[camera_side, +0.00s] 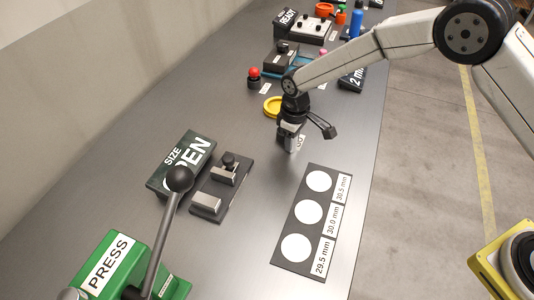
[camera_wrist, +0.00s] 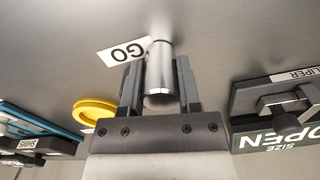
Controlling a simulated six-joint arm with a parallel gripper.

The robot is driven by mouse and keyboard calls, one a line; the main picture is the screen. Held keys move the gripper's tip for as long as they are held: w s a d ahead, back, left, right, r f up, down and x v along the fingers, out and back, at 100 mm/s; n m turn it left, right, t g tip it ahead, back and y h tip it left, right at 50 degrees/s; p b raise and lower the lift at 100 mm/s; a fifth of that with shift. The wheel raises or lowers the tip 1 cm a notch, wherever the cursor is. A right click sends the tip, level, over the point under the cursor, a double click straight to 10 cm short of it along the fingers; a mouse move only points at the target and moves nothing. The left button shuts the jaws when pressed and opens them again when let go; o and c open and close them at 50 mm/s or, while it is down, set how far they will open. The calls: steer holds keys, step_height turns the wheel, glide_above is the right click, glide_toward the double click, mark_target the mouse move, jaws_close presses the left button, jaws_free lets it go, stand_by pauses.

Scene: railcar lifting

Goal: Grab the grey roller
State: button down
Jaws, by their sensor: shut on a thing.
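The grey roller (camera_wrist: 159,72) is a shiny metal cylinder between the two fingers of my gripper (camera_wrist: 159,85) in the wrist view. The fingers are closed on its sides, and its near end faces the palm. In the side view my gripper (camera_side: 290,135) points down at the middle of the table, and the roller is mostly hidden by the fingers there. A white GO label (camera_wrist: 124,51) lies beside the roller. I cannot tell whether the roller touches the table.
A black card with three white circles (camera_side: 308,213) and size labels lies in front. The SIZE OPEN sign (camera_side: 181,165) and a caliper block (camera_side: 222,187) are at left. A yellow ring (camera_side: 272,106) sits behind my gripper. A green PRESS unit (camera_side: 112,262) stands front left.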

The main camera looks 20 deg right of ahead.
steer(key=shift+r, duration=0.2)
steer(key=shift+w+r, duration=0.1)
steer(key=shift+r, duration=0.5)
steer(key=s+d+r, duration=0.4)
steer(key=s+r, duration=0.7)
steer(key=s, duration=0.2)
steer(key=shift+s+r, duration=0.25)
steer(key=shift+s, duration=0.05)
stand_by(0.4)
